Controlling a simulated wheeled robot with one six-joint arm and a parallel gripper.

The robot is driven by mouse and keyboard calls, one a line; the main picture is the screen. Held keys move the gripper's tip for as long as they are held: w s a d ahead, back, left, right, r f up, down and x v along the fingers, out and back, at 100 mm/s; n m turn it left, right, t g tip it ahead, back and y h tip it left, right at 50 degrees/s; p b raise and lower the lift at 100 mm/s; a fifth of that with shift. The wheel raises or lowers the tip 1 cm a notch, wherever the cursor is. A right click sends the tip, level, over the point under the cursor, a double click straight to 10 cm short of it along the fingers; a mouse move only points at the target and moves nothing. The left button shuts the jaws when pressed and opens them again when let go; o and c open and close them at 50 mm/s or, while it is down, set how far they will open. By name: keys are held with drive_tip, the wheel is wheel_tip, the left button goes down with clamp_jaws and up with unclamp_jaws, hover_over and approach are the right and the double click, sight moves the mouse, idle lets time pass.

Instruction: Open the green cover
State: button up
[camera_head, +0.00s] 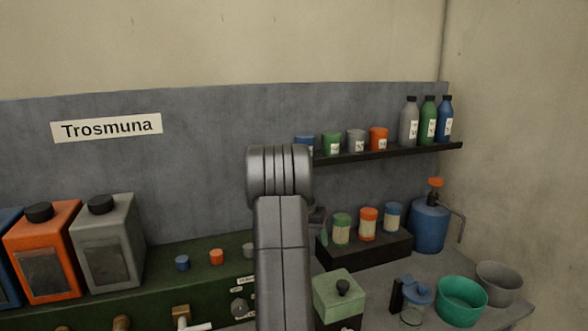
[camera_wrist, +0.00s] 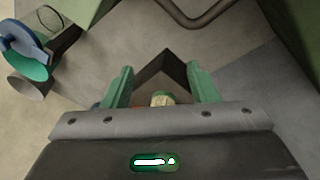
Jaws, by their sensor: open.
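A jar (camera_wrist: 162,99) and the corner of a dark box show beyond and between the fingers. In the head view my arm hides most of the gripper. I cannot clearly identify the cover in the wrist view.
A dark rack (camera_head: 366,249) with several jars stands behind the cover. A blue pump bottle (camera_head: 430,224), a teal bowl (camera_head: 461,300) and a grey bowl (camera_head: 499,283) stand to the right. A shelf (camera_head: 388,153) with cans and bottles runs above. Orange (camera_head: 43,250) and grey (camera_head: 107,246) canisters stand left.

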drive_tip(key=w+a+f, duration=0.1)
drive_tip(key=w+f, duration=0.3)
drive_tip(key=shift+a+b, duration=0.2)
drive_tip(key=shift+b, duration=0.2)
